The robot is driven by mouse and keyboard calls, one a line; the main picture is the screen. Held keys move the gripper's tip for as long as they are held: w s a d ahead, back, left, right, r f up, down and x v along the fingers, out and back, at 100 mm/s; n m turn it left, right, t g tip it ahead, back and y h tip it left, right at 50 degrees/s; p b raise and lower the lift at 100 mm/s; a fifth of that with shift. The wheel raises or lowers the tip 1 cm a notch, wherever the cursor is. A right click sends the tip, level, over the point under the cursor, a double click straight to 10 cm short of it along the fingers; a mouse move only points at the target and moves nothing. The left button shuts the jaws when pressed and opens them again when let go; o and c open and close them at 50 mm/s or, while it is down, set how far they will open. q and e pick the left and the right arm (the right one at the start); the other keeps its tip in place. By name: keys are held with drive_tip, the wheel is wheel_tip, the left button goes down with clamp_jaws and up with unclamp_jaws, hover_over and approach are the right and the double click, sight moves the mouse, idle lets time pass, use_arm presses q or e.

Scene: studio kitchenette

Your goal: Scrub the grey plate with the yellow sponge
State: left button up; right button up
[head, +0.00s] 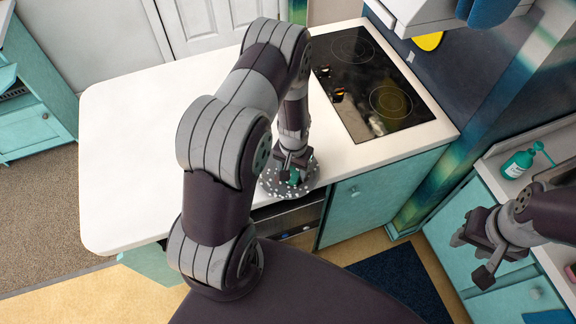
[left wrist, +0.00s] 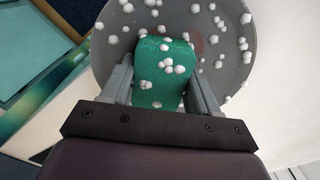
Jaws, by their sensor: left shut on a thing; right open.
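The grey plate (head: 311,180) lies on the white counter near its front edge, left of the cooktop, speckled with white foam blobs. In the left wrist view the plate (left wrist: 240,65) fills the top, with a faint reddish patch beside the sponge. My left gripper (head: 292,176) is over the plate, shut on a sponge (left wrist: 162,62) that looks green, not yellow, with foam blobs on it. The sponge appears to be against the plate; its contact face is hidden. My right gripper (head: 471,257) is open and empty, off to the right, away from the plate.
A black cooktop (head: 368,85) is set into the counter (head: 130,150), whose left part is bare. A green pump bottle (head: 517,163) stands on the right-hand counter. A yellow rounded item (head: 428,41) shows by the back wall. A dark blue mat (head: 395,285) lies on the floor.

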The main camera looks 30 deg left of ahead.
use_arm(q)
wheel_tip(320, 180, up, 7)
drive_tip(key=p, duration=0.5)
drive_tip(key=shift+p, duration=0.3)
drive_tip(key=shift+f, duration=0.1)
